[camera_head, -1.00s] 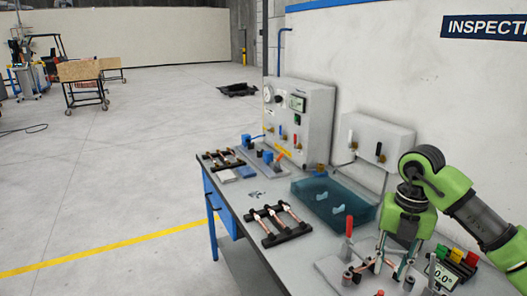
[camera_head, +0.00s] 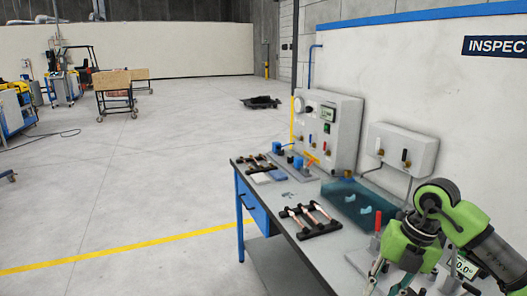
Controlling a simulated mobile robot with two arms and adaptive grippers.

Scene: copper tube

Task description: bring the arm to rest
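My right arm comes in from the right in the head view, green and dark grey. Its gripper (camera_head: 390,278) points down over the near right end of the workbench (camera_head: 325,250). The fingers are partly cut off by the bottom edge, so I cannot tell whether they are open or shut, or what is between them. Copper tubes (camera_head: 308,216) lie on a black rack (camera_head: 322,230) on the bench, left of the gripper and apart from it. My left gripper is not in view.
A red-handled clamp (camera_head: 374,246) stands close beside the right gripper. A blue translucent tray (camera_head: 345,204) lies behind the rack. A grey test panel (camera_head: 328,130) and a smaller valve box (camera_head: 402,148) stand at the wall.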

